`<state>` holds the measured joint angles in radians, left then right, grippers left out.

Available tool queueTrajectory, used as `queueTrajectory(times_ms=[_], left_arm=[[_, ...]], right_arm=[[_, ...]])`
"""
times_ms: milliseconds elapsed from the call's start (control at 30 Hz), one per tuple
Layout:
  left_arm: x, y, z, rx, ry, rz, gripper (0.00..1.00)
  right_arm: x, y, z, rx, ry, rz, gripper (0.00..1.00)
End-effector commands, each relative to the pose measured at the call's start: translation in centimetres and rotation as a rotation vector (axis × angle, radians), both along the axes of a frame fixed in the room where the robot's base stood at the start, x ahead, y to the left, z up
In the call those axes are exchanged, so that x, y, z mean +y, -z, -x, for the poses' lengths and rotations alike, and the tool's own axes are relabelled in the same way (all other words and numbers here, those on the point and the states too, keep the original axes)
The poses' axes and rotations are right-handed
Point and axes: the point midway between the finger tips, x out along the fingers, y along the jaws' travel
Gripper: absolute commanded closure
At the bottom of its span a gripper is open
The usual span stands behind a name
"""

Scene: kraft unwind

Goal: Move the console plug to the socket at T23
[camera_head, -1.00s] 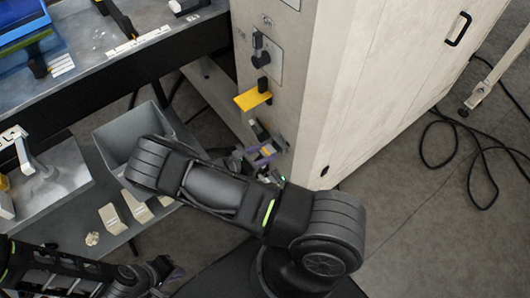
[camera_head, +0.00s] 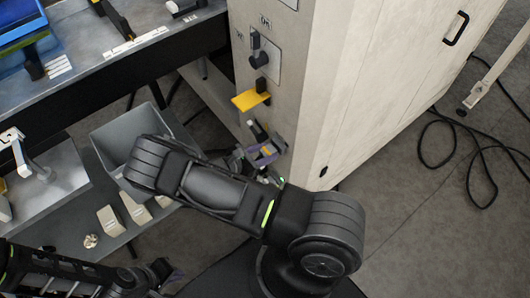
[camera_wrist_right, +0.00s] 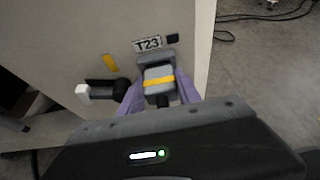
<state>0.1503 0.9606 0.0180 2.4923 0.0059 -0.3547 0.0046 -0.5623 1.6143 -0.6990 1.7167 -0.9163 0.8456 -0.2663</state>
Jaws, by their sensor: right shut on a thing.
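The console plug (camera_wrist_right: 158,78), a grey block with a yellow band, is between the two purple fingers of my right gripper (camera_wrist_right: 158,92). The gripper is shut on it, against the cabinet face. The plug's far end meets a grey socket housing (camera_wrist_right: 152,58) just below the T23 label (camera_wrist_right: 147,44); how deep it sits cannot be told. In the head view my right gripper (camera_head: 263,155) is at the cabinet's lower left face, and the plug is hard to make out there. My left gripper (camera_head: 168,271) is low at the left, away from the cabinet; its jaw opening is unclear.
The pale cabinet (camera_head: 350,80) carries a yellow ledge (camera_head: 250,98) and a black rotary switch (camera_head: 259,58). A black lever with a white end (camera_wrist_right: 100,89) is left of the plug. A grey bin (camera_head: 120,140) stands left of my right arm. A black cable (camera_head: 470,150) lies on the floor.

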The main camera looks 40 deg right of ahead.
Motion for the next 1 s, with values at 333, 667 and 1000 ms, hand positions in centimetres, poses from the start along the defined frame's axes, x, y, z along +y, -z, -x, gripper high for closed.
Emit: queueTrajectory(times_ms=[333,667,1000], left_arm=[[0.0,0.09,0.0,0.0,0.0,0.0,1.0],[0.0,0.28,0.0,0.0,0.0,0.0,1.0],[0.0,0.23,0.0,0.0,0.0,0.0,1.0]], right_arm=[[-0.21,-0.04,-0.01,-0.001,0.0,0.001,1.0],[-0.45,0.01,0.0,-0.001,0.0,0.001,1.0],[-0.44,-0.01,-0.01,0.0,0.0,0.001,0.35]])
